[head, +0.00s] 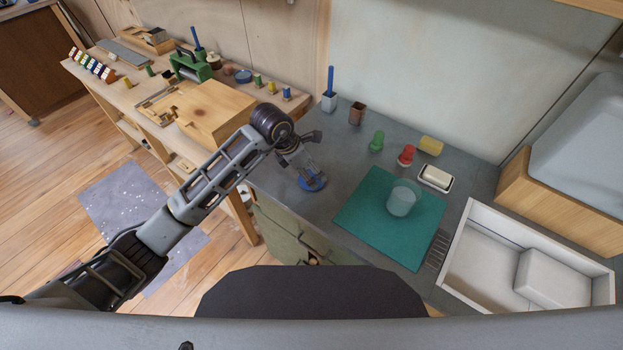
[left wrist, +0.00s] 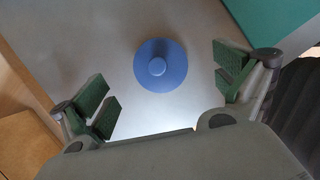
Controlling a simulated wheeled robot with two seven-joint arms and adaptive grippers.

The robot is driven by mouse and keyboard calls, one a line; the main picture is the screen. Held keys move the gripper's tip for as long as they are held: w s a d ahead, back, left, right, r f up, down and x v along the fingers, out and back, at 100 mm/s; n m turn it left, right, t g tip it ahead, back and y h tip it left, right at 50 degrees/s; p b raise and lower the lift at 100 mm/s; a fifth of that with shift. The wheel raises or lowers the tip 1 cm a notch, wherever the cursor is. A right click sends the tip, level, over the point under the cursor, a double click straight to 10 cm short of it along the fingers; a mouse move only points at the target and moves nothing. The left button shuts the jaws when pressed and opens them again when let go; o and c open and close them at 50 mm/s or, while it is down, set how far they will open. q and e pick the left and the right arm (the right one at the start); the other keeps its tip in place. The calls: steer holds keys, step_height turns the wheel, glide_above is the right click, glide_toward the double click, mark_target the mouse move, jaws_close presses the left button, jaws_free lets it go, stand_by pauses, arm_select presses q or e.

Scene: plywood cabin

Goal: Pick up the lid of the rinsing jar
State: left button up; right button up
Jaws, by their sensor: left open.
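The lid (head: 313,184) is a round blue disc with a small knob. It lies on the grey counter, left of the green mat, and is partly hidden by my left gripper in the head view. In the left wrist view the lid (left wrist: 160,66) shows whole, its knob on top, between and beyond the open fingers. My left gripper (head: 307,166) is open and empty, pointing down above the lid; its green finger pads (left wrist: 165,85) stand wide on both sides. A clear jar (head: 403,198) without a lid stands on the green mat (head: 364,209). My right gripper is not in view.
Behind the mat stand a green stopper-like item (head: 377,141), a red one (head: 406,155), a soap dish (head: 435,179) and a yellow sponge (head: 431,146). A white sink (head: 463,262) is at right. A wooden box (head: 216,110) stands left of my gripper. Counter around the lid is clear.

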arm_select(q)
steer(key=shift+f, duration=0.3)
steer(key=shift+d, duration=0.1)
steer(key=shift+a+p+x, duration=0.15)
steer(key=shift+p+x, duration=0.15)
steer(key=shift+x, duration=1)
steer(key=shift+a+p+x, duration=0.2)
steer(key=shift+p+x, duration=0.05)
steer(key=shift+x, duration=1.05)
steer(key=shift+w, duration=0.1)
steer(key=c, duration=0.9)
